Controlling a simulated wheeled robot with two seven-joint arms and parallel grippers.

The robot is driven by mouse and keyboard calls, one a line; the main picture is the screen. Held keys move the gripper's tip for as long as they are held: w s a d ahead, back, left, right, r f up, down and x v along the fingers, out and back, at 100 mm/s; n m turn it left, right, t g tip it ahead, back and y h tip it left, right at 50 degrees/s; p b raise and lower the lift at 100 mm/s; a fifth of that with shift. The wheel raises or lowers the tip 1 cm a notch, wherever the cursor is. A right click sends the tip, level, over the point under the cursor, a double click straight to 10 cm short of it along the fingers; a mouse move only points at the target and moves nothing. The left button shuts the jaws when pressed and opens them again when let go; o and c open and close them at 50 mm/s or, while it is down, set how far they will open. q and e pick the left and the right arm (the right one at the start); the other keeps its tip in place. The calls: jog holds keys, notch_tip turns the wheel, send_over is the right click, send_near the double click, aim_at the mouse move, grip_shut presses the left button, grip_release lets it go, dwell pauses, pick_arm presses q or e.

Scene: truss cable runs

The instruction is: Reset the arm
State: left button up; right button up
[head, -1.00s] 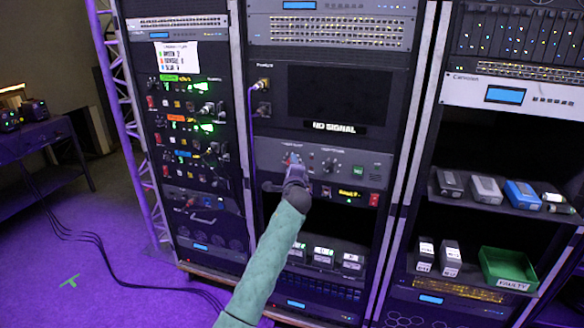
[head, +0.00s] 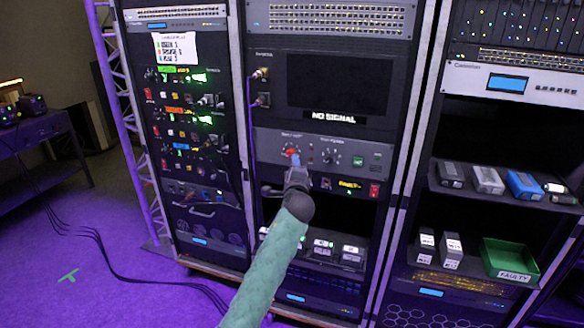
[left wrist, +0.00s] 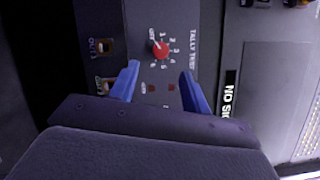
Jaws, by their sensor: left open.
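My left gripper (head: 297,163) is in front of the grey control panel (head: 265,143) in the middle rack. A red rotary knob (head: 291,152) shows just above its fingertips. In the left wrist view the two blue fingers (left wrist: 160,86) are spread apart with nothing between them. The red knob (left wrist: 160,49) shows beyond the fingertips, apart from them, beside a dial marked OFF and numbers and the words TALLY TEST. My right gripper is in neither view.
A dark screen (head: 339,85) with a NO SIGNAL label (head: 334,118) is above the panel. A left rack (head: 185,130) holds cabled units. The right rack has shelves with small boxes and a green FAULTY bin (head: 510,259). Cables lie on the open purple floor at left.

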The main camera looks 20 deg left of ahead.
pick_arm(q)
jog(key=shift+s+d, duration=0.1)
jog(key=shift+s, duration=0.2)
jog(key=s+d+f+n+g+h, duration=0.25)
jog(key=s+f+n, duration=0.25)
jog(key=s+f, duration=0.5)
jog(key=s+d+f+n+g+h, duration=0.2)
jog(key=s+f+n+g, duration=0.25)
jog(key=f, duration=0.85)
jog(key=s+d+f+n+g+h, duration=0.25)
jog(key=s+f+n, duration=0.25)
jog(key=s+f, duration=0.55)
jog(key=s+f+g, duration=0.3)
jog(key=s+f, duration=0.8)
jog(key=s, duration=0.5)
jog(key=s+f+g, duration=0.3)
jog(key=s+f, duration=0.7)
jog(key=s, duration=0.6)
jog(key=shift+d+f, duration=0.35)
jog(key=shift+d, duration=0.1)
jog(key=shift+g, duration=0.25)
